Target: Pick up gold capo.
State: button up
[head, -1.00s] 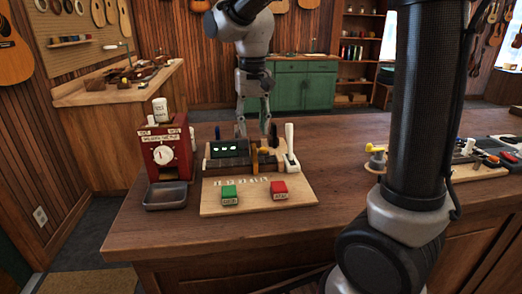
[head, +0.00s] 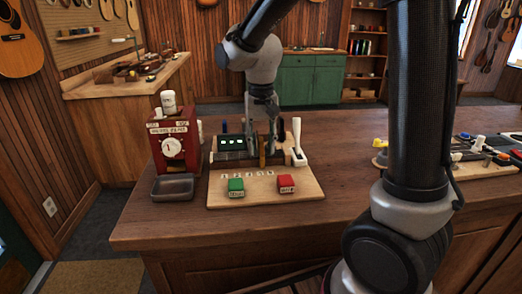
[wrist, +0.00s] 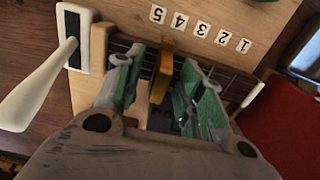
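The gold capo (head: 262,151) stands on the dark fretboard block (head: 232,157) on the wooden board, near the white lever. In the wrist view the capo (wrist: 162,70) is an upright gold bar across the strings, beside the number 5 tile. My gripper (head: 263,130) is low over the block. In the wrist view its green-padded fingers (wrist: 161,80) are open, one on each side of the capo, with gaps visible.
A white lever (head: 297,138) stands close right of the capo. Green (head: 236,187) and red (head: 287,184) buttons are on the board's front. A red dial machine (head: 174,143) with a grey tray (head: 172,188) stands left. The table front is clear.

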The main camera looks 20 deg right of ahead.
grip_shut()
